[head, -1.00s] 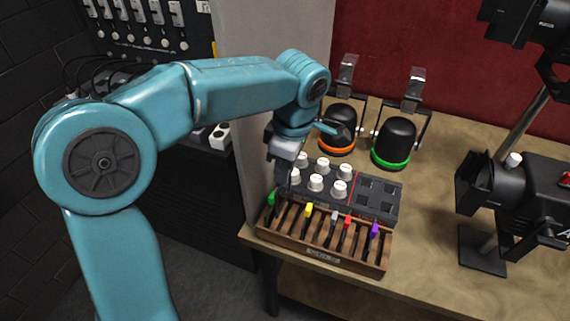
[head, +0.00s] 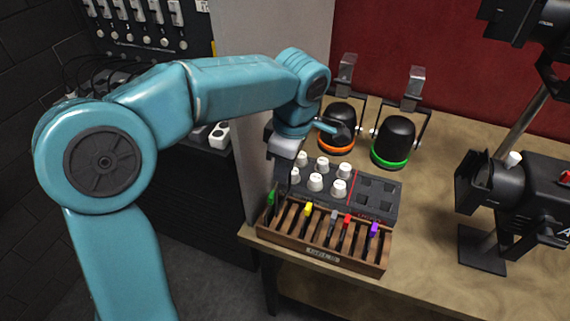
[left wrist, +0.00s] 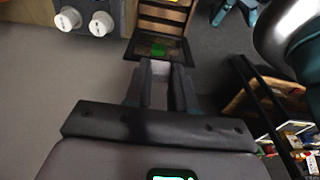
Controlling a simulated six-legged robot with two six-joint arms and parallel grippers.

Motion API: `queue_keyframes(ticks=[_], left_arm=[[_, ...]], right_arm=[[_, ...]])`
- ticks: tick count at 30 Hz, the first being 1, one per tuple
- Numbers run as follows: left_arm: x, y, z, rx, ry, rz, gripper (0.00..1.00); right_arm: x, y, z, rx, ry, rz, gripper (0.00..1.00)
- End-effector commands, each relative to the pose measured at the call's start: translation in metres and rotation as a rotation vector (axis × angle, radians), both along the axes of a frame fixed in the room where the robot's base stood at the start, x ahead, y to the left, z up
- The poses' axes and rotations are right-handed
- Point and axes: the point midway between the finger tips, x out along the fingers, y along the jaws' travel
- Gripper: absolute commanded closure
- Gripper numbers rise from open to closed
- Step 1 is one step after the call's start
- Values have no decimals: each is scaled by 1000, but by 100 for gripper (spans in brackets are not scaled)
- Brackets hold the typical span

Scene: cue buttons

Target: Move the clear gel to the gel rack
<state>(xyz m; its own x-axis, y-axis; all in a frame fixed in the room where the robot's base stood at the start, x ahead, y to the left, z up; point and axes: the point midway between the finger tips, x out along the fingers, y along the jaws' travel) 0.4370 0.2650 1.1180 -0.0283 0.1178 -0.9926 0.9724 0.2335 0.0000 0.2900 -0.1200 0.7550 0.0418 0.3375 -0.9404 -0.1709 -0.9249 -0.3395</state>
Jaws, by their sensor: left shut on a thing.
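My left gripper (head: 284,172) hangs above the left end of the wooden gel rack (head: 290,241). In the left wrist view its fingers (left wrist: 160,75) are shut on the pale tab of a dark-framed gel, which looks like the clear gel (left wrist: 137,47). A green patch shows within its frame, apparently the rack's green tab seen through it. In the head view the held gel is small and dark, hard to separate from the fingers. The rack holds gels with green (head: 271,197), yellow (head: 309,209), grey (head: 333,215), red and purple tabs. My right gripper is out of view.
Directly behind the rack is a dark panel (head: 352,205) with white knobs (head: 315,182) and square recesses. Two black lamps, one with an orange ring (head: 337,147) and one with a green ring (head: 392,161), stand behind it. A spotlight (head: 500,185) stands right. The table's (head: 440,250) front right is clear.

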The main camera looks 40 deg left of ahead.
Motion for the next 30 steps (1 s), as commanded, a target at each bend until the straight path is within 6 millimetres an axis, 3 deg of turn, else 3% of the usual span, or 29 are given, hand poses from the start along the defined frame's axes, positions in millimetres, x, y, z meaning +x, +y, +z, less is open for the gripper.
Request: queue_keyframes(ticks=[30], left_arm=[[0,0,-28,0,0,0,100]], right_arm=[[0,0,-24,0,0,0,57]])
